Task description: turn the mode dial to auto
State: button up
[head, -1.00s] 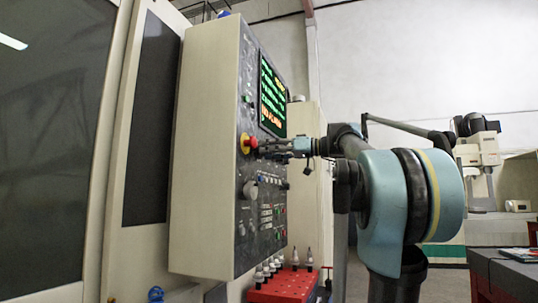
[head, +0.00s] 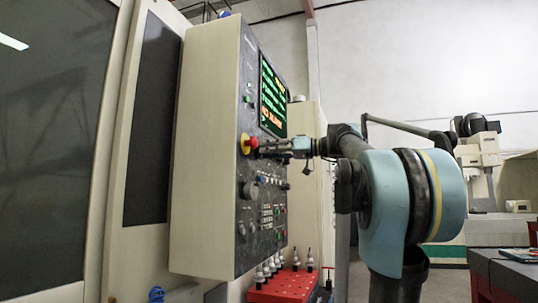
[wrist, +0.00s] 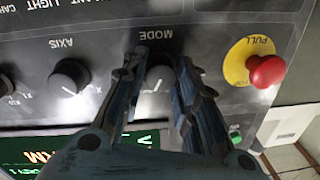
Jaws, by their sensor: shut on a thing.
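The mode dial (wrist: 158,78) is a round black knob with a white pointer line, under the upside-down MODE label in the wrist view. My gripper (wrist: 156,68) has one finger on each side of the dial and is shut on it. The fingers hide parts of the dial's sides and the marks around it, so I cannot read its setting. In the head view my gripper (head: 262,147) reaches the control panel (head: 243,205) from the right, close to the red stop button. The dial cannot be made out there.
The red stop button (wrist: 267,71) on its yellow plate is close beside one finger. The axis dial (wrist: 70,78) is on the other side. A lit screen (head: 272,97) is on the panel. A red rack (head: 282,286) with several tool holders stands below.

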jog(key=m, duration=0.6)
jog(key=shift+f+m, duration=0.2)
jog(key=shift+m, duration=0.2)
dwell(0.4)
jog(key=o, duration=1.1)
jog(key=shift+w+d, duration=0.1)
jog(key=shift+w, duration=0.05)
jog(key=shift+c, duration=0.2)
jog(key=v, duration=1.2)
jog(key=shift+f, duration=0.2)
